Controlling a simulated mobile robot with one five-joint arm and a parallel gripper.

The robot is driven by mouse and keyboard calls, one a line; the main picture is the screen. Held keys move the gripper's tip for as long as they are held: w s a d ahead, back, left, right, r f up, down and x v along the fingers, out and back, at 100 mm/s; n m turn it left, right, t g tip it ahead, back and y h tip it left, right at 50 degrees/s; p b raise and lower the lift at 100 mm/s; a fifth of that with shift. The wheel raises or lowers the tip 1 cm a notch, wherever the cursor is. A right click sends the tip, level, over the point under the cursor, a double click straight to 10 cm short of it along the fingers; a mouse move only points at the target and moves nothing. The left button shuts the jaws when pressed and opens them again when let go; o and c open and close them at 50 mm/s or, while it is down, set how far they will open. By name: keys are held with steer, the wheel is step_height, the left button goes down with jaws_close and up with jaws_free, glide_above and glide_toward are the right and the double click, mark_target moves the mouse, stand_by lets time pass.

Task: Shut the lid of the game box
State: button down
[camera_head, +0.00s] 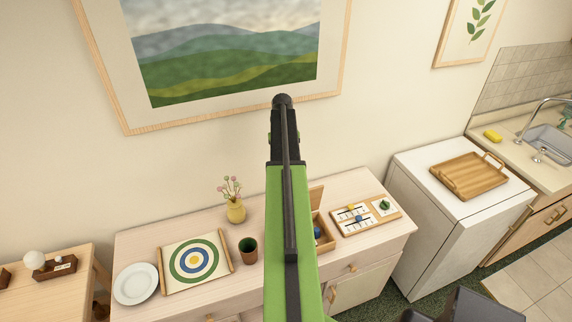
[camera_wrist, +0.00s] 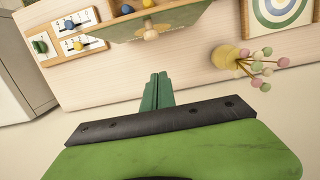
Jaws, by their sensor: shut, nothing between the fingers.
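The game box (camera_head: 322,240) stands on the sideboard, partly hidden behind my arm in the head view. Its lid (camera_head: 316,198) stands raised at the back of the box. In the wrist view the lid (camera_wrist: 178,20) shows as a green panel with a pale wooden edge and a round knob (camera_wrist: 151,34). Blue and yellow balls show in the box beyond it. My gripper (camera_wrist: 158,78) is shut and empty, its green fingers pointing toward the lid and apart from it in the picture. In the head view my arm hides the fingers.
A white cabinet with a wooden tray (camera_head: 440,183) stands right. The wall is close behind.

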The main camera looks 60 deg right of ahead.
steer(key=s+a+f+b, duration=0.3)
steer(key=f+b, duration=0.2)
steer(key=f, duration=0.2)
steer(key=shift+s+b, duration=0.35)
steer(key=shift+s, duration=0.05)
steer(key=shift+f, duration=0.1)
